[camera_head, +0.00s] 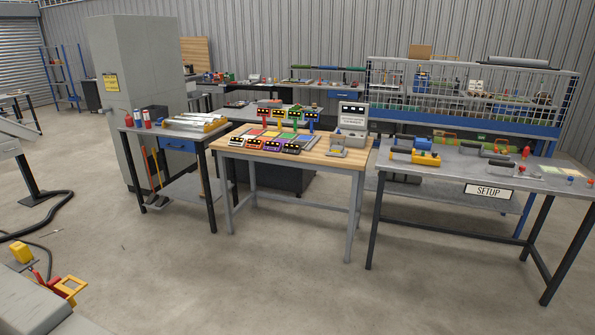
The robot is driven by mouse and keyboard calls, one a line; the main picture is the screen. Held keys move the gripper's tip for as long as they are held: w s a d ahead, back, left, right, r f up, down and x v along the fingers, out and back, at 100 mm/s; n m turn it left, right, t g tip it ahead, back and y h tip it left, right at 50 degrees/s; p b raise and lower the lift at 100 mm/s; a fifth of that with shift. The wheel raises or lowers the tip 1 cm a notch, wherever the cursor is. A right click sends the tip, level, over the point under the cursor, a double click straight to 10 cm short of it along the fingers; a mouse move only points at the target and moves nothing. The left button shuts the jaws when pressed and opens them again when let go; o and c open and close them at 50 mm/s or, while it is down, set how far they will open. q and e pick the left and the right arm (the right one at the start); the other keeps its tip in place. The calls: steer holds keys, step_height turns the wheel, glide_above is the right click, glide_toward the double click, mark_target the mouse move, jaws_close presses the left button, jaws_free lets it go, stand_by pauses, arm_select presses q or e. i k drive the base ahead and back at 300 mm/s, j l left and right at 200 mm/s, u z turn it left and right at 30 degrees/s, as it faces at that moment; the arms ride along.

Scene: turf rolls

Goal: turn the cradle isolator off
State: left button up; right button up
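I cannot make out for sure which thing is the cradle isolator. At the lower left edge, a grey machine part (35,312) carries a small yellow block (21,252), a thin red piece (38,274) and a yellow open frame (70,290). These are cut off or small, and I cannot tell whether one is a switch or how it is set. Neither of my grippers shows in the head view.
A wooden-topped table (325,158) with coloured units stands mid-view. A grey bench (440,178) with a SETUP sign (488,191) is at right. A tall grey cabinet (140,75) stands behind a side table. A black hose (45,212) lies left. The front floor is clear.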

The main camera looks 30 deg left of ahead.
mark_target(50, 284)
steer(key=i+l+u, duration=0.1)
steer(key=i+u, duration=0.15)
steer(key=i, duration=0.3)
steer(key=i+l+u, duration=0.25)
steer(key=i, duration=0.25)
steer(key=i+l+u, duration=0.25)
steer(key=i, duration=0.3)
steer(key=u, duration=2.95)
steer(key=i+l, duration=0.05)
